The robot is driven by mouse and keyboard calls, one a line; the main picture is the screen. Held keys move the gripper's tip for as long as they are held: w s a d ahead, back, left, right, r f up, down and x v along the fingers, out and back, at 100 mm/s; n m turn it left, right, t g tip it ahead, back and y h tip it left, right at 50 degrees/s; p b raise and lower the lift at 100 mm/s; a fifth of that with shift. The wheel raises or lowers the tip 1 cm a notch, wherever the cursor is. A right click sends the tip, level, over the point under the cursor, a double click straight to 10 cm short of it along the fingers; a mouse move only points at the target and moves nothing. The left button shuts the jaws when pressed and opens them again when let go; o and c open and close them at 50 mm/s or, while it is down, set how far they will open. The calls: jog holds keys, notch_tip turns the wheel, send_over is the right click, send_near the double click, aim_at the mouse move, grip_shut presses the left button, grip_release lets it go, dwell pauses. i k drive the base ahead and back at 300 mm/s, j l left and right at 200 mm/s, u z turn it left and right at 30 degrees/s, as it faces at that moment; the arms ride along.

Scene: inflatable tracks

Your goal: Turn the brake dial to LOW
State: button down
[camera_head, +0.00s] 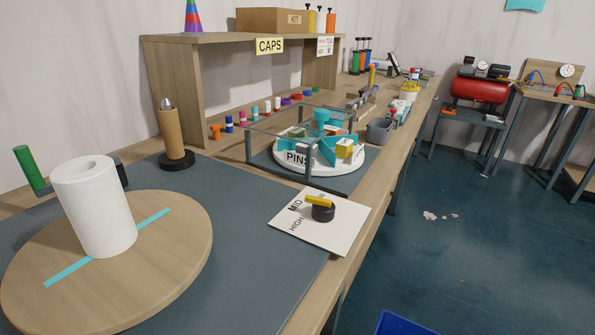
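The brake dial (322,213) is a black round knob with a yellow bar on top. It stands on a white square plate (338,234) near the bench's front edge. The plate carries the words MID and HIGH, and a third word behind the knob is mostly hidden. The yellow bar (318,202) lies roughly left to right and sticks out past the knob on the left, toward MID. My gripper is not in this view.
A wooden turntable (178,262) with a teal stripe bears a white roll (94,205) at left. A round PINS tray (345,162) under a grey frame stands behind the dial. A brown post (172,135) stands farther back. A blue bin (400,326) is below.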

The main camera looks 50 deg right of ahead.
aim_at(322, 209)
jog(key=k+j+z, duration=0.1)
jog(key=z, duration=0.3)
jog(key=k+z, duration=0.25)
jog(key=z, duration=0.15)
jog(key=k+z, duration=0.15)
jog(key=z, duration=0.25)
